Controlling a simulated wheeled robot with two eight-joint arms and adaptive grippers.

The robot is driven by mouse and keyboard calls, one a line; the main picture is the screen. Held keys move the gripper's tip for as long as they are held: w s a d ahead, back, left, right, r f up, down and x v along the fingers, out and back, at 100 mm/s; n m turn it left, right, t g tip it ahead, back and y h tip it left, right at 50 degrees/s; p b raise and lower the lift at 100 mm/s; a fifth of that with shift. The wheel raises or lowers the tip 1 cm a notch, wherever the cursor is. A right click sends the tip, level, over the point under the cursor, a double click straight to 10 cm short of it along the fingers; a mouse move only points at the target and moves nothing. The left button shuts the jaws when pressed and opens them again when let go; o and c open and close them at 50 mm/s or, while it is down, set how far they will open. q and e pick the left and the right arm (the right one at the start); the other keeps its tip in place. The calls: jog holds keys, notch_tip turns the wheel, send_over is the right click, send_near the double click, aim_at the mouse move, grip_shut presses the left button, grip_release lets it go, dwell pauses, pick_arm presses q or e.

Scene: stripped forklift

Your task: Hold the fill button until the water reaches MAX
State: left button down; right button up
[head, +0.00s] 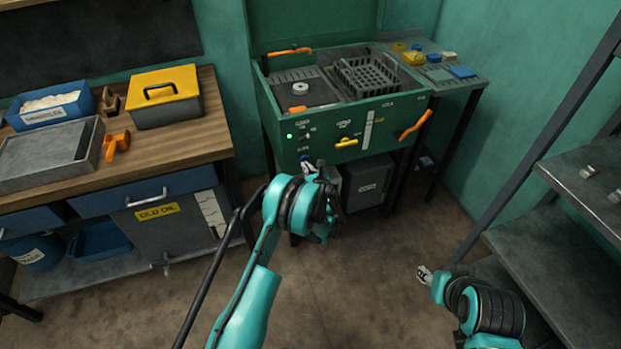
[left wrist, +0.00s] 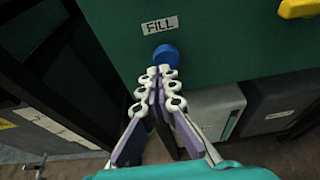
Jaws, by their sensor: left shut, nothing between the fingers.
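The blue fill button (left wrist: 166,55) sits on the green washer front under a FILL label (left wrist: 160,24) in the left wrist view. My left gripper (left wrist: 159,71) is shut and empty, its fingertips at the button's lower edge. Whether the button is pressed in, I cannot tell. In the head view the left gripper (head: 307,168) is at the lower left of the green machine (head: 285,155). A pale vertical strip (head: 368,131), perhaps the level gauge, is on the front; its water level is too small to read. My right gripper (head: 424,274) is low at the right, away from the machine.
A yellow handle (head: 346,142) and an orange lever (head: 415,125) are on the machine's front. A dark basket (head: 366,78) is in its top. A wooden workbench (head: 185,143) stands left; a grey shelf (head: 590,190) stands right. The floor between is clear.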

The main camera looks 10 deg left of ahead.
pick_arm(q)
jog(key=shift+w+a, duration=0.35)
jog(key=shift+w, duration=0.15)
